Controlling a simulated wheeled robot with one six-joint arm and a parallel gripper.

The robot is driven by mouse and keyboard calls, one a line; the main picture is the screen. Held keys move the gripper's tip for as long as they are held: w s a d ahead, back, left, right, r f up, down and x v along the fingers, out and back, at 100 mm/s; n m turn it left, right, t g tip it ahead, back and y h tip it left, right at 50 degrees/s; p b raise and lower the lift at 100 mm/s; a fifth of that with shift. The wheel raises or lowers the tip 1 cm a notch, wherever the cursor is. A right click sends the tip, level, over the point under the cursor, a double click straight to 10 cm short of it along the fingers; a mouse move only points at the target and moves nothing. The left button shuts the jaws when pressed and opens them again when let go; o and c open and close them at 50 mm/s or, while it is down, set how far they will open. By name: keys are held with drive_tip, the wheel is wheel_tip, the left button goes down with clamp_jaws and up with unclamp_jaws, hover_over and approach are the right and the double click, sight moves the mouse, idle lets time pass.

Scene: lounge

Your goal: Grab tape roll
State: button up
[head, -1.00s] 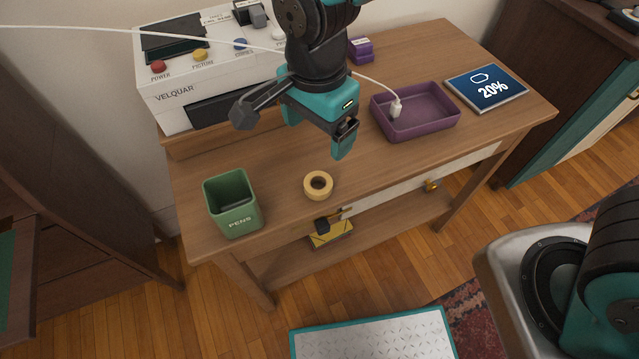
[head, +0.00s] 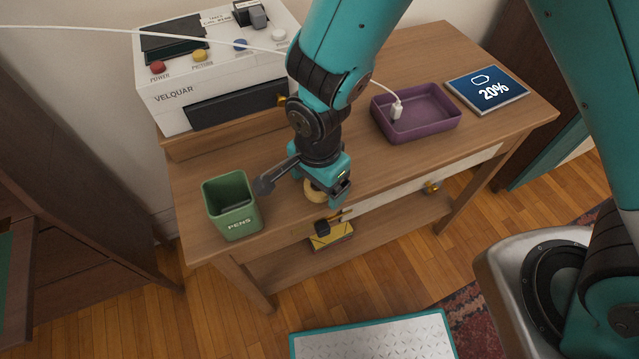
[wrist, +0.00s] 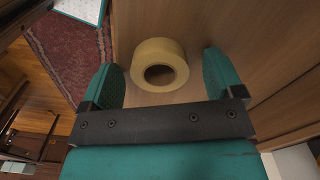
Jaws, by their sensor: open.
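The tape roll (wrist: 160,56) is a pale yellow ring lying flat on the wooden table (wrist: 180,20). In the wrist view it lies between and slightly beyond the two teal fingers of my gripper (wrist: 165,82), with a gap on each side. The fingers are open and hold nothing. In the head view my gripper (head: 322,190) is directly above the tape roll (head: 314,192), which is mostly hidden behind it.
A green pen cup (head: 232,205) stands to the left of my gripper. A white VELQUAR machine (head: 200,90) is behind. A purple tray (head: 415,125) with a white cable plug and a tablet (head: 487,88) are to the right. The table's front edge is close.

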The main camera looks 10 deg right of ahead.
drive_tip(key=c, duration=1)
